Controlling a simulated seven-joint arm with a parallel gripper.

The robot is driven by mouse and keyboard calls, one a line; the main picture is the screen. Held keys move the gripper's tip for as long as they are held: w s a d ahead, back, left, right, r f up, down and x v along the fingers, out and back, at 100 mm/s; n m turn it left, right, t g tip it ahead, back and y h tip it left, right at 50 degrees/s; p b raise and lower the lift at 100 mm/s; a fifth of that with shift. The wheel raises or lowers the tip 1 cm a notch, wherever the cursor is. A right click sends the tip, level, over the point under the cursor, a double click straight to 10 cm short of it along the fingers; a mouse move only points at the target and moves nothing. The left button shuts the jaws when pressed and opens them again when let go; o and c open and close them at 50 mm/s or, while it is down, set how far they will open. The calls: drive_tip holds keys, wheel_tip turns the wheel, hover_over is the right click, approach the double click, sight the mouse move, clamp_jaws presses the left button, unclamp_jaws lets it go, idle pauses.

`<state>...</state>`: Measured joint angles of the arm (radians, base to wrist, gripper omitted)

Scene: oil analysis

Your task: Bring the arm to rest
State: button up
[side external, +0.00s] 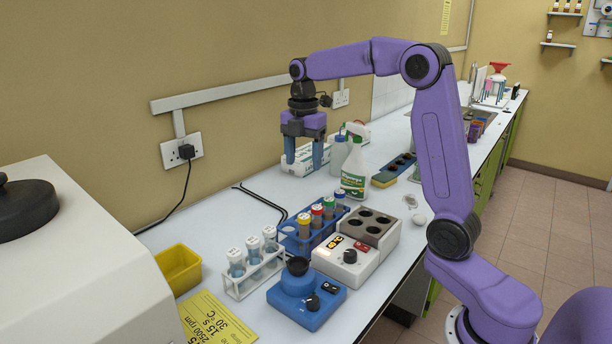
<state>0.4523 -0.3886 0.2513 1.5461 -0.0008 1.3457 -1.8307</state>
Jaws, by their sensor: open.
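My gripper (304,158) points straight down above the back part of the bench (220,218), near the wall. Its two blue-grey fingers are apart with nothing between them. My purple arm arches from the lower right up and over to the gripper. Behind the fingers lies a white box with green print (296,164); whether the fingertips touch it cannot be told. The spray bottle (354,175) stands to the right of the gripper.
A blue rack (290,243) with colour-capped tubes, a white rack (240,291) with white-capped tubes, a heating block (345,262), a blue mixer (306,298) and a yellow bin (180,268) stand nearer. A white machine (85,270) fills the left. Bench space left of the gripper is clear.

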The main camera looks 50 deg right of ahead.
drive_tip(key=s+a+f+m, duration=0.3)
drive_tip(key=s+a, duration=0.9)
drive_tip(key=a, duration=0.1)
drive_tip(key=s+f+m, duration=0.2)
drive_tip(key=s+f, duration=0.1)
drive_tip(key=s, duration=0.7)
drive_tip(key=s+f+m, duration=0.2)
drive_tip(key=s+f, duration=0.1)
drive_tip(key=s, duration=0.7)
drive_tip(key=shift+a+m, duration=0.25)
drive_tip(key=shift+m, duration=0.05)
